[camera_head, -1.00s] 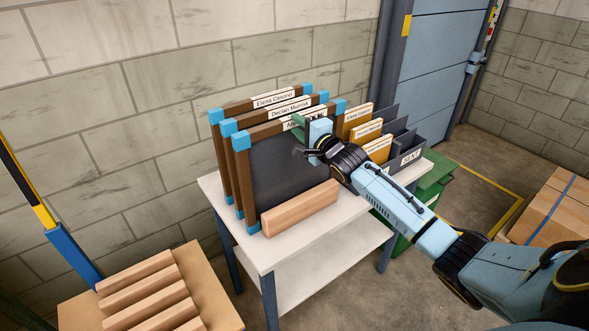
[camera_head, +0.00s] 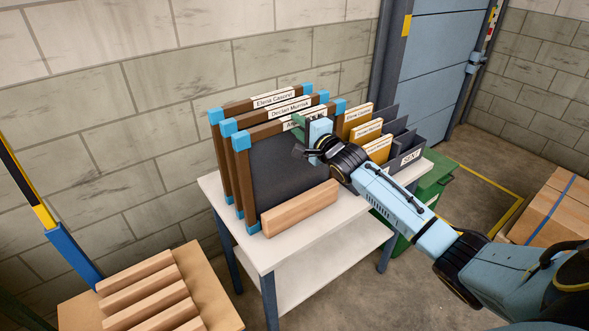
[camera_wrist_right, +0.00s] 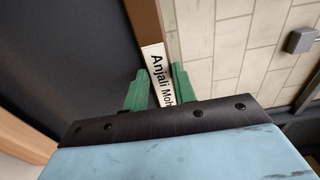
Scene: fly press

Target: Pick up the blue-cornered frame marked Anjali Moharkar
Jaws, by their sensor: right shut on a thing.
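The frame marked "Anjali Moh..." (camera_head: 243,182) is the nearest of three upright blue-cornered frames on the white table, with a brown rim and dark panel. Its label (camera_wrist_right: 158,75) shows in the right wrist view, the end of the name hidden by my gripper. My right gripper (camera_head: 303,133) is at the frame's top rail, and its green fingers (camera_wrist_right: 156,88) are shut on the rail, one on each side. The frame still stands among the others. My left gripper is not in view.
The frames marked Declan (camera_head: 233,152) and Elena (camera_head: 222,148) stand close behind. A wooden block (camera_head: 300,207) lies in front on the white table (camera_head: 277,249). Yellow folders (camera_head: 378,149) and a grey "SENT" holder (camera_head: 411,156) stand right. Wooden bars (camera_head: 145,290) lie lower left.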

